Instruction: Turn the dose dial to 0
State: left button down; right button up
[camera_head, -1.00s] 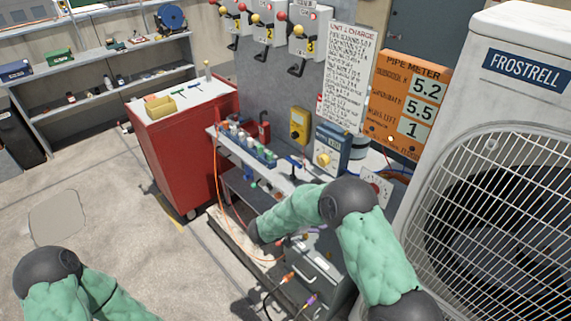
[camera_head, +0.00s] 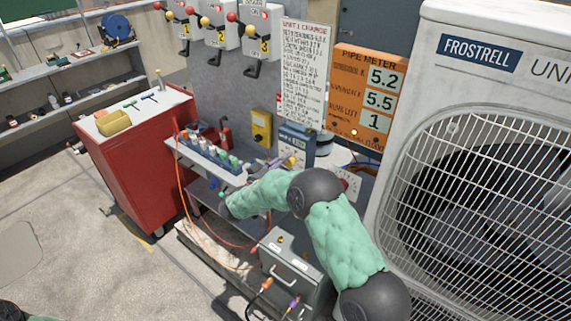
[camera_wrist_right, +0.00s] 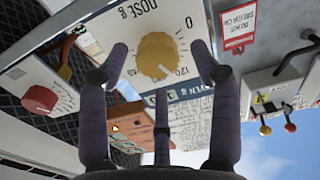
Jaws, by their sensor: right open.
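The dose dial, a yellow round knob (camera_wrist_right: 157,55), sits on a white panel lettered "DOSE g", with 0 and 120 among its marks. The panel appears upside down in the right wrist view. A pale mark on the knob is on the side near 120. In the head view the dial shows small on the blue dosing box (camera_head: 297,139). My right gripper (camera_wrist_right: 160,60) is open, its purple fingers spread around the knob; contact cannot be told. It also shows in the head view (camera_head: 277,164), at the box. My left gripper is out of view.
A row of bottles (camera_head: 208,150) stands on the shelf left of the box, with a yellow meter (camera_head: 261,127) behind. An orange pipe meter board (camera_head: 368,95) and the large condenser (camera_head: 490,140) are on the right. A red cabinet (camera_head: 140,165) stands left.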

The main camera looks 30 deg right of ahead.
jog(key=shift+x, duration=0.8)
jog(key=shift+c, duration=0.3)
jog(key=c, duration=0.9)
jog(key=shift+c, duration=0.9)
jog(key=shift+r, duration=0.1)
